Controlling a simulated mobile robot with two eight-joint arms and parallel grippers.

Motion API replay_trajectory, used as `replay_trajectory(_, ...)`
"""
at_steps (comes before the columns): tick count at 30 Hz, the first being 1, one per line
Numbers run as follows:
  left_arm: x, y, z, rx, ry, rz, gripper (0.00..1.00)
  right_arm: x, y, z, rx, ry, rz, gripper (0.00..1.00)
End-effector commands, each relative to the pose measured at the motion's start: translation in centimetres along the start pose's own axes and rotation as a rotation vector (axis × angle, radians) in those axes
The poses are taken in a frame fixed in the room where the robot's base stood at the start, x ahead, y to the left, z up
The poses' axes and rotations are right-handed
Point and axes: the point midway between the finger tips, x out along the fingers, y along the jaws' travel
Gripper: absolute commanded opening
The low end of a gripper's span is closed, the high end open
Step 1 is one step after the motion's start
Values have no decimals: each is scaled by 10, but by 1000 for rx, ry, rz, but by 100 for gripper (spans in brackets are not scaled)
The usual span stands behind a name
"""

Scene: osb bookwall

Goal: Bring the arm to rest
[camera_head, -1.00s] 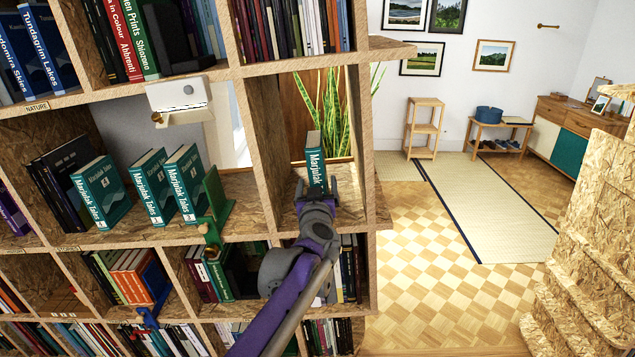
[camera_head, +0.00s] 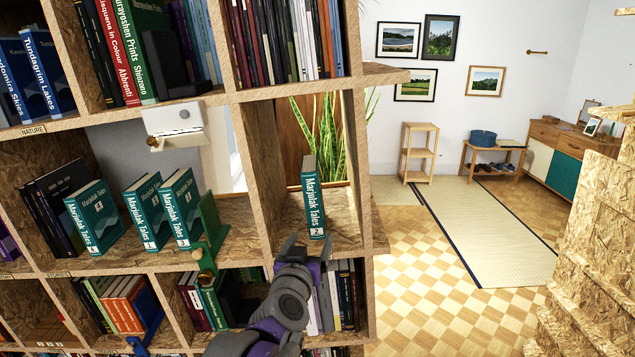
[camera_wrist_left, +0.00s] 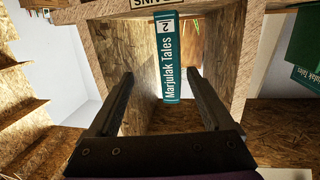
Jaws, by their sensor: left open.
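My left gripper (camera_head: 302,246) is open and empty in front of the bookshelf, just below and in front of a shelf compartment. A teal book, Marjulak Tales 2 (camera_head: 312,200), stands upright alone in that compartment. In the left wrist view the same book (camera_wrist_left: 170,62) shows beyond and between the two open fingers (camera_wrist_left: 160,85), apart from them. My right gripper is not in view.
Several more teal Marjulak Tales books (camera_head: 180,205) stand in the compartment to the left, beside a green bookend (camera_head: 208,232). A plant (camera_head: 328,140) is behind the book's compartment. The parquet floor (camera_head: 420,270) at right is clear.

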Motion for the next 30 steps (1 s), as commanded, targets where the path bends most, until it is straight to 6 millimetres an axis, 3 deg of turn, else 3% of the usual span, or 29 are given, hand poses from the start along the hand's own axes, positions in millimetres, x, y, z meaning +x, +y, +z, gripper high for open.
replay_trajectory(1, -26, -6, 13, 11, -55, 43, 85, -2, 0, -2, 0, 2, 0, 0)
replay_trajectory(5, -97, -20, 75, 28, -284, 124, 85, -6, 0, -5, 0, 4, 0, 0)
replay_trajectory(12, -226, -70, 194, 24, -706, 31, 85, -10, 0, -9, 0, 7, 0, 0)
replay_trajectory(18, -307, -109, 256, 3, -938, -132, 85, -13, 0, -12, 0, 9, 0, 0)
replay_trajectory(23, -336, -123, 274, -6, -1011, -202, 85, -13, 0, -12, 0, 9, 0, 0)
replay_trajectory(30, -339, -124, 276, -7, -1021, -212, 85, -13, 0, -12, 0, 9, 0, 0)
